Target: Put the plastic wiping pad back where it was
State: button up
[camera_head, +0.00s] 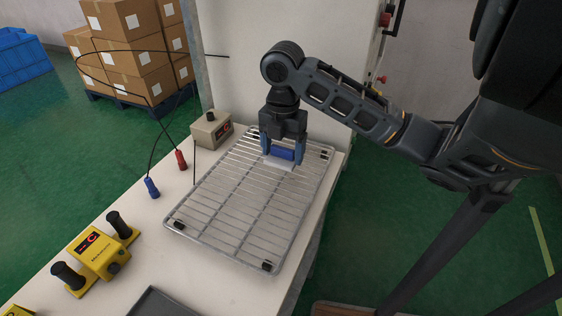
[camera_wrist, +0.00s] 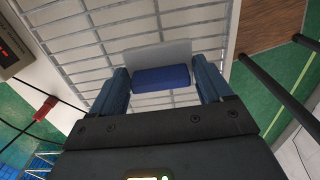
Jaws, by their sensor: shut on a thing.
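The plastic wiping pad (camera_head: 283,153) is a blue block between the fingers of my gripper (camera_head: 282,154), at the far end of a wire rack (camera_head: 236,206). In the wrist view the blue pad (camera_wrist: 161,79) sits between the two blue-grey fingers of my gripper (camera_wrist: 159,75), which is shut on it. A pale flat sheet (camera_wrist: 158,53) shows just beyond and under the pad, over the rack bars. I cannot tell whether the pad touches the sheet or the rack.
A beige box with a black knob (camera_head: 211,129) stands left of the rack. Red (camera_head: 181,159) and blue (camera_head: 151,187) plugs with black cables are nearby. A yellow meter (camera_head: 97,256) with black posts is front left. A dark tray (camera_head: 163,303) lies at the front edge.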

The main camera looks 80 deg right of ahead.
aim_at(283, 157)
jog(key=shift+f, duration=2)
jog(key=o, duration=0.9)
jog(key=shift+c, duration=0.2)
